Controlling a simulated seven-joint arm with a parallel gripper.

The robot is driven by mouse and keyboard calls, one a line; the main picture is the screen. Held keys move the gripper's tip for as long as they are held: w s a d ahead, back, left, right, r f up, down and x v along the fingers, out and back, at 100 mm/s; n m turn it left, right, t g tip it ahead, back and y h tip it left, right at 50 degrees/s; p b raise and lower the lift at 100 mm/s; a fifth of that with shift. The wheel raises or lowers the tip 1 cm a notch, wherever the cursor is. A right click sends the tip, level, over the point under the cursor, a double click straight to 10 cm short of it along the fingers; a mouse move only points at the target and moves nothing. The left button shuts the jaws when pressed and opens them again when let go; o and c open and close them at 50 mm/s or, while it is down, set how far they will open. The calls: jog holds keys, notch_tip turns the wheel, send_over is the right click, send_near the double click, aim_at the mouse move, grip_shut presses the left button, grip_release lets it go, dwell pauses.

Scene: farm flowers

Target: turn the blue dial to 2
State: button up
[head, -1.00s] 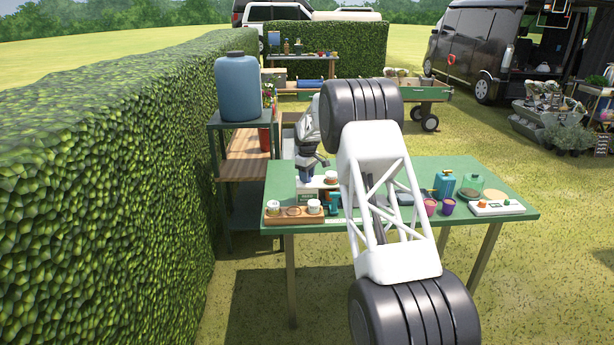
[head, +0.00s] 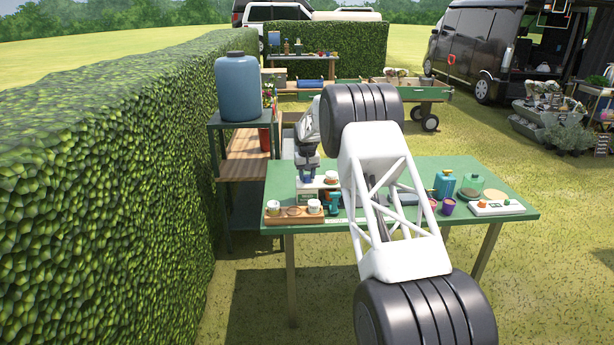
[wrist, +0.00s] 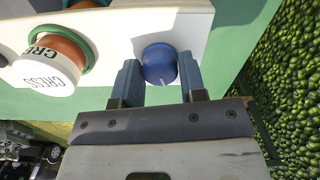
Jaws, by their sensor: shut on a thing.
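The blue dial (wrist: 160,65) shows in the wrist view on a white panel (wrist: 120,28), with a short white pointer mark on its near side. My gripper (wrist: 159,63) is shut on the dial, one blue-grey finger on each side of it. I cannot read any numbers around the dial. In the head view my gripper (head: 307,170) is low over the left rear of the green table, at the white unit (head: 325,182). There it largely hides the dial.
A hedge (head: 110,190) stands left.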

aim_at(307, 176)
jog(key=shift+r, duration=0.1)
dwell(0.4)
jog(key=o, duration=0.9)
jog(key=shift+r, duration=0.1)
jog(key=shift+r, duration=3.75)
jog(key=shift+r, duration=0.1)
